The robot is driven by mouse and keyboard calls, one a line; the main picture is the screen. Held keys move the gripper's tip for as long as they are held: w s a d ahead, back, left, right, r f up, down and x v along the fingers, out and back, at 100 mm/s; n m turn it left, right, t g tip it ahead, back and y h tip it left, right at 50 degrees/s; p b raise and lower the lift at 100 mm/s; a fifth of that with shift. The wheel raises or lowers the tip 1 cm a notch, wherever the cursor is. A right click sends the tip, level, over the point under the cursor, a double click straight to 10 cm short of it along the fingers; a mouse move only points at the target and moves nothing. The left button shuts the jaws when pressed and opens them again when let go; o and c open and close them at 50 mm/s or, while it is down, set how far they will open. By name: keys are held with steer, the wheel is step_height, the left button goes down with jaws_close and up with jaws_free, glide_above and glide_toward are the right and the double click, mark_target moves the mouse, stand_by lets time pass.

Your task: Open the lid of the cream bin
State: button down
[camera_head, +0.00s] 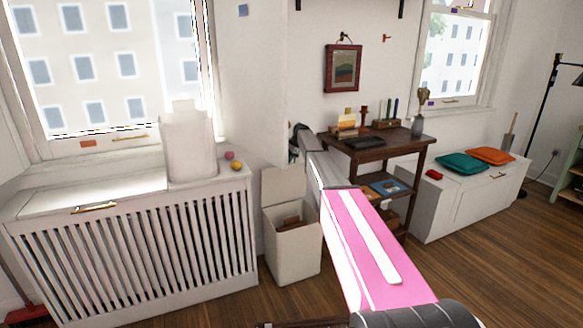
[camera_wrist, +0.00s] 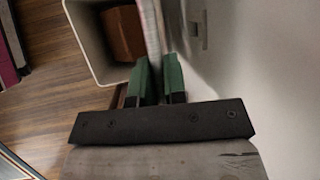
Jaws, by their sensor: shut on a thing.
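The cream bin (camera_head: 292,252) stands on the floor between the radiator cover and the wooden desk. Its lid (camera_head: 284,185) stands up at the bin's back, and the box's mouth is open. In the wrist view the bin's pale rim (camera_wrist: 82,42) is at the upper left, and the lid (camera_wrist: 152,30) shows edge-on. My gripper (camera_wrist: 159,80) has its two green fingers on either side of the lid's edge, shut on it. In the head view my arm hides most of the gripper. A brown thing (camera_wrist: 122,33) lies inside the bin.
The slatted radiator cover (camera_head: 130,245) is left of the bin, with a white container on top. The desk (camera_head: 385,150) is to the right, holding small objects. A white bench (camera_head: 450,205) with cushions lies farther right. Wooden floor (camera_head: 500,270) is clear at the lower right.

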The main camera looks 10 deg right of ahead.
steer(key=shift+w+a+r, duration=0.1)
steer(key=shift+w+a, duration=0.15)
steer(key=shift+w, duration=0.5)
steer(key=shift+w+a+r, duration=0.1)
steer(key=shift+w+a, duration=0.15)
steer(key=shift+w, duration=0.45)
steer(key=shift+w+a+r, duration=0.1)
steer(key=shift+w+a, duration=0.15)
steer(key=shift+w, duration=0.5)
steer(key=c, duration=1.2)
jaws_free()
steer(key=v, duration=1)
steer(key=shift+s+d+r, duration=0.1)
steer(key=shift+d+r, duration=0.05)
steer(key=shift+r, duration=0.15)
